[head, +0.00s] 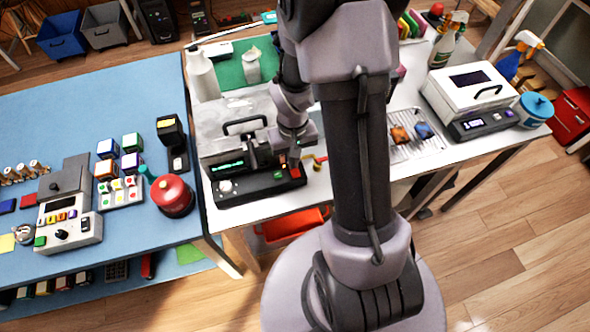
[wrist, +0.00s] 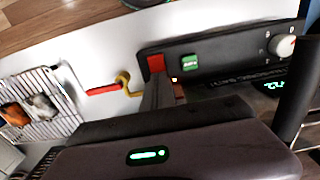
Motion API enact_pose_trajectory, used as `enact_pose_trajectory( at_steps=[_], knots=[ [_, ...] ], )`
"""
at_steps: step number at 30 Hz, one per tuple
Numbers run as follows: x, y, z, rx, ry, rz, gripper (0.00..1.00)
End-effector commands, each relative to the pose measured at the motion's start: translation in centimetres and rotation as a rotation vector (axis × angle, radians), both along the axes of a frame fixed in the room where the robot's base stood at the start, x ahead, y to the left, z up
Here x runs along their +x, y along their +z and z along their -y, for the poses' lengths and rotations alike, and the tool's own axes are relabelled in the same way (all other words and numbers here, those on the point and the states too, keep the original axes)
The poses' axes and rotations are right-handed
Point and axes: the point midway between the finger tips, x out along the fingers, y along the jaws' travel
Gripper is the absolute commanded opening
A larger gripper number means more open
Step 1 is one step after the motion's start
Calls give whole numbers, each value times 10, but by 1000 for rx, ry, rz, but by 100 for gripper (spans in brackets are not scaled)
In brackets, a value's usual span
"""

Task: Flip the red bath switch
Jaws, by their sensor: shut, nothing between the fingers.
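The bath is a silver box (head: 220,118) with a black handle on its lid and a black control panel (head: 255,188) along its front. In the head view my gripper (head: 293,162) is low over the panel's right end, and my arm covers part of the bench.
A red-and-yellow tool (wrist: 110,86) lies just beside the panel. A wire rack (wrist: 40,105) with an orange and a pale item stands beyond it. The panel also has a white knob (wrist: 282,45). A blue table (head: 110,90) with a red round pot (head: 172,196) stands left.

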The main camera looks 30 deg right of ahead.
Motion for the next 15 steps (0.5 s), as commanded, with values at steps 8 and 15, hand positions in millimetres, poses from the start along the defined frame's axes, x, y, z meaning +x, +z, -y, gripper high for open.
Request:
enact_pose_trajectory(
  at_steps=[8, 15],
  knots=[
    [0, 22, 0, 0, 0, 0, 0],
    [0, 49, 0, 0, 0, 0, 0]
  ],
)
